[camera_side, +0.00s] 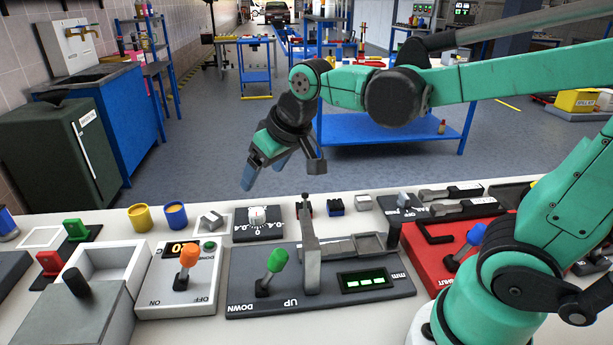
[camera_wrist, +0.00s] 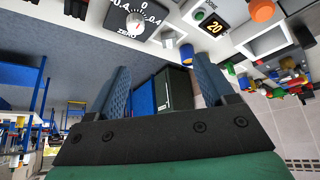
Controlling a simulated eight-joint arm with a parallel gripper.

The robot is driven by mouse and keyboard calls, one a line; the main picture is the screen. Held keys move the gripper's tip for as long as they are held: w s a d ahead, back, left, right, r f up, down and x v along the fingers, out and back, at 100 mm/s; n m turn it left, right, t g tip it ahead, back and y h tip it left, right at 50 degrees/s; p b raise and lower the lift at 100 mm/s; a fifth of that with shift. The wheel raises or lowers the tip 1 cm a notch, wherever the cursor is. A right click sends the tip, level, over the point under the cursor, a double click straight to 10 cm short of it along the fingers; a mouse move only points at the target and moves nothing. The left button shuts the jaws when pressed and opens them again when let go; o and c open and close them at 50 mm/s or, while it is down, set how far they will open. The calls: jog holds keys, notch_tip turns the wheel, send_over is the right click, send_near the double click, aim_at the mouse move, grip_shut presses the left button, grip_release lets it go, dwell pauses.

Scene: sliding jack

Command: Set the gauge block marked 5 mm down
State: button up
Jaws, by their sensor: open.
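My gripper (camera_side: 265,173) hangs in the air behind the back edge of the white bench, tilted down, its two blue fingers apart with nothing between them. The wrist view also shows my gripper (camera_wrist: 161,72) open and empty. A sliding jack (camera_side: 308,255) stands on a dark base with a green-knobbed lever (camera_side: 272,270) marked UP and DOWN, and a lit green display (camera_side: 366,281). Small metal blocks (camera_side: 363,202) and (camera_side: 211,221) lie on the bench. No 5 mm marking is legible, so I cannot tell which piece is the gauge block.
A dial marked ZERO (camera_side: 258,217) sits behind the jack. A red panel (camera_side: 452,255) with a blue knob stands right. The air around my gripper is free.

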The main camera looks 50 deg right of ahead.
jog(key=shift+t, duration=0.6)
jog(key=s+f, duration=0.1)
jog(key=s, duration=0.3)
jog(key=s+f, duration=0.1)
jog(key=s, duration=0.2)
jog(key=shift+s+d+f, duration=0.1)
jog(key=shift+d+f, duration=0.15)
jog(key=shift+f, duration=0.05)
